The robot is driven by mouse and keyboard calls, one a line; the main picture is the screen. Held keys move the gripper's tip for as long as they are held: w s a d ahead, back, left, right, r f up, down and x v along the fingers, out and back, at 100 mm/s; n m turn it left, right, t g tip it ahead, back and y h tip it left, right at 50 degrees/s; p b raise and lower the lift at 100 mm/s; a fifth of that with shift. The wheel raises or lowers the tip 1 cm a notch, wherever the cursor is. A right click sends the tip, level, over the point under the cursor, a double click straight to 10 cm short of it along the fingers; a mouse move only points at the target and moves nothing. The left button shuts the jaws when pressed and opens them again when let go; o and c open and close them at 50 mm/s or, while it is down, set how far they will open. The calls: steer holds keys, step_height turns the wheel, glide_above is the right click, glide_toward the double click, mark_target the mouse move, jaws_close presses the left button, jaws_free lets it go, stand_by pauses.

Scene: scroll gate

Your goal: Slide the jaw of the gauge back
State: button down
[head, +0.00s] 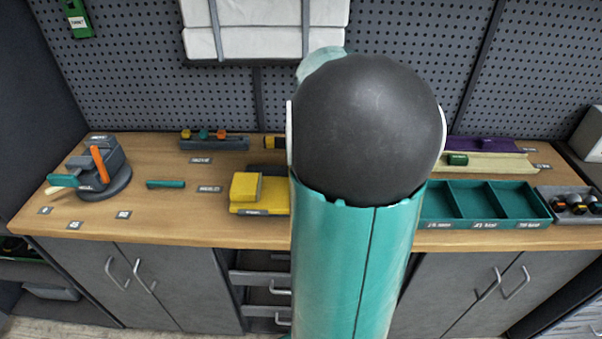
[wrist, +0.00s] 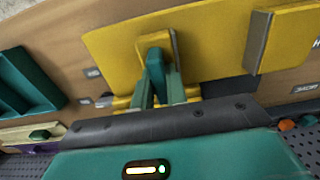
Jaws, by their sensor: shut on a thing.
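The yellow gauge (head: 262,196) lies on the wooden bench, left of my arm in the head view; my arm hides its right part. One yellow block (head: 245,186) stands up at its left end. In the wrist view the gauge's yellow plate (wrist: 115,45) runs across the picture, with that grey-faced block (wrist: 285,38) at the right. My gripper (wrist: 157,62) is shut on a smaller upright yellow piece (wrist: 161,42) with a grey face, apparently the gauge's jaw. A clear gap separates the two upright pieces. The head view hides my gripper.
A teal divided tray (head: 483,204) stands to the right, with a box of dark knobs (head: 572,204) beyond it. A grey rack with coloured knobs (head: 213,142) is behind. A grey turntable device (head: 100,170) stands at the left.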

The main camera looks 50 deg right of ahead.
steer(key=shift+s+d, duration=0.2)
steer(key=c, duration=1.4)
jaws_free()
steer(key=shift+s, duration=0.1)
steer(key=shift+r, duration=0.4)
step_height(320, 180, up, 13)
